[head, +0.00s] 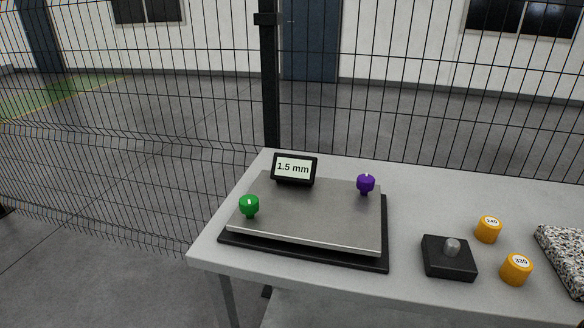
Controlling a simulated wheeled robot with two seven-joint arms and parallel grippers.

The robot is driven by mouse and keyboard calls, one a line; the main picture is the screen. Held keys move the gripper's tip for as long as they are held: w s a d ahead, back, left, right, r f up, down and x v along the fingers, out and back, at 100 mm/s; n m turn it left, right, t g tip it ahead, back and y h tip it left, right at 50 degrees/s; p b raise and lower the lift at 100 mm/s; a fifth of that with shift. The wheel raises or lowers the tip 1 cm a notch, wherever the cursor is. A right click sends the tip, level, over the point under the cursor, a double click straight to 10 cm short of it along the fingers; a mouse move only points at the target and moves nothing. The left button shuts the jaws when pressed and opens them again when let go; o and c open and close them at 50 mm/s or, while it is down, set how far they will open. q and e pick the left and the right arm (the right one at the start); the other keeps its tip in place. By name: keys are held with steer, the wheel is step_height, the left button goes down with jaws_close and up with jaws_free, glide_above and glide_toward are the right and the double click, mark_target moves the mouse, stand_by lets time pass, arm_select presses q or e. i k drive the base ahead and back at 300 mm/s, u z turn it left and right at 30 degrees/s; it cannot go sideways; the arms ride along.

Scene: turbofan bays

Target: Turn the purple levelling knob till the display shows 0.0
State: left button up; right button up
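The purple levelling knob (366,183) stands upright at the back right corner of a grey levelling plate (310,215). It has a small light mark on its top. The display (294,169) stands at the plate's back left and reads 1.5 mm. A green knob (249,205) stands at the plate's front left, also with a light mark on top. Neither of my grippers shows in the head view, and nothing touches the knobs.
The plate lies on a black base (374,256) on a light grey table (430,200). To the right are a black block with a grey peg (449,257), orange cylinders marked 240 (488,230) and 330 (516,269), and a speckled slab (562,262). A wire fence (150,130) stands behind.

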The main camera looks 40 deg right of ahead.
mark_target(365, 182)
steer(key=z, duration=1.55)
